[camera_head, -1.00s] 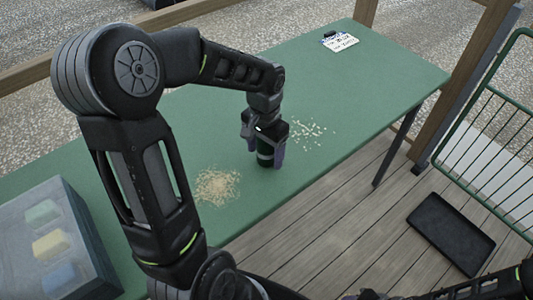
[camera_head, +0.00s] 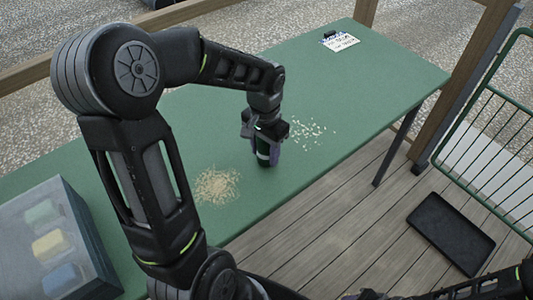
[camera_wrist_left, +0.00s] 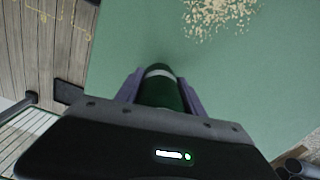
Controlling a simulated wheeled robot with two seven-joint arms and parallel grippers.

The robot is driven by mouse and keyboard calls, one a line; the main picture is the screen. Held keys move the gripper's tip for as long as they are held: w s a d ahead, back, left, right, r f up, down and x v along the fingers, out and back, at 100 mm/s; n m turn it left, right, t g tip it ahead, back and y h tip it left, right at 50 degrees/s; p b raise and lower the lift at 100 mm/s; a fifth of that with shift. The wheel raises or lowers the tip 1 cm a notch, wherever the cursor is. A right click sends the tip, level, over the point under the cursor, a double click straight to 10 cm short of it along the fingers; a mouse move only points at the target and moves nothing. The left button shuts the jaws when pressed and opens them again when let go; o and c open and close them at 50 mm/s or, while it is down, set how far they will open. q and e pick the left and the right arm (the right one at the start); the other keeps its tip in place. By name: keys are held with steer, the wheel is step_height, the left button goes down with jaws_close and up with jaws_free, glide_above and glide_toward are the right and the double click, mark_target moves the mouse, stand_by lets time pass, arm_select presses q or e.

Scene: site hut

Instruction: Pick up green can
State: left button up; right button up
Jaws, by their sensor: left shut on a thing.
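The green can (camera_head: 263,150) is dark green with a pale band and stands upright at the green table. My left gripper (camera_head: 262,140) comes down over it from above, with one purple-lined finger on each side, shut on it. In the left wrist view the can (camera_wrist_left: 160,92) sits between the two fingers (camera_wrist_left: 160,95). I cannot tell whether its base touches the table or is just above it. Part of my right arm shows at the bottom right of the head view, but its gripper cannot be made out.
The green table (camera_head: 330,90) has a pile of sawdust-like crumbs (camera_head: 215,186) and scattered pale bits (camera_head: 308,131) near the can. A clear bin (camera_head: 60,235) with coloured blocks stands at left. A clipboard-like card (camera_head: 340,41) lies at the far end. A black tray (camera_head: 450,233) lies on the decking.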

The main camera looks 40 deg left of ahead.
arm_select(q)
steer(key=shift+c, duration=1.1)
step_height(320, 180, up, 10)
steer(key=shift+r, duration=0.1)
